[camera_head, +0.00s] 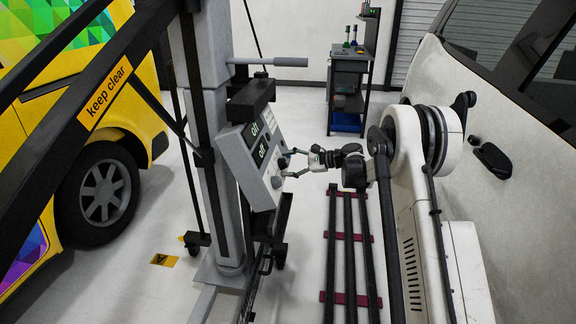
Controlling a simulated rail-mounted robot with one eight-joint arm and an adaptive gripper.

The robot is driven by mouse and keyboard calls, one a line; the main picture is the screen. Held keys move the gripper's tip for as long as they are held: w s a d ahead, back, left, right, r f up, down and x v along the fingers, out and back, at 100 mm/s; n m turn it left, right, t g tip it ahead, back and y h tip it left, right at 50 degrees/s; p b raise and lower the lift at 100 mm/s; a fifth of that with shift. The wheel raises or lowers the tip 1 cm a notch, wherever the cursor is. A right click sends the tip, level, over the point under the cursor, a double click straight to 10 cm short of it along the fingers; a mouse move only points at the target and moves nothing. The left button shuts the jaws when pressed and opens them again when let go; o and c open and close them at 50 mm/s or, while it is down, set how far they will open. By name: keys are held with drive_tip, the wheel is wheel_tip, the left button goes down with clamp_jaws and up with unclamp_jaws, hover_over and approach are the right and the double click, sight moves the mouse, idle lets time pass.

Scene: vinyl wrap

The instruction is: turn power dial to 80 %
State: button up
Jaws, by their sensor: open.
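A grey control box (250,165) is mounted on an upright column left of the middle. Its slanted face carries two small displays that seem to read "off" and round dark dials (276,182) low on the panel. Which dial is the power dial is too small to tell. My gripper (287,163) comes in from the right with its fingers spread open, right at the lower part of the panel by the dials. Whether a finger touches a dial cannot be told. Nothing is seen between the fingers.
A white vehicle (510,200) stands close on the right, and a yellow van (60,130) on the left. A black bar labelled "keep clear" (105,92) crosses the upper left. Dark rails (347,250) lie on the floor below my arm. A tool cart (350,80) stands behind.

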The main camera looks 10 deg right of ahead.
drive_tip(key=c, duration=1.2)
drive_tip(key=shift+o, duration=0.2)
drive_tip(key=shift+n, duration=0.4)
drive_tip(key=n+g+y+b, duration=0.1)
drive_tip(key=n, duration=0.5)
drive_tip(key=shift+w+d, duration=0.1)
drive_tip(key=n+g, duration=0.1)
drive_tip(key=n, duration=0.5)
drive_tip(key=shift+y, duration=0.4)
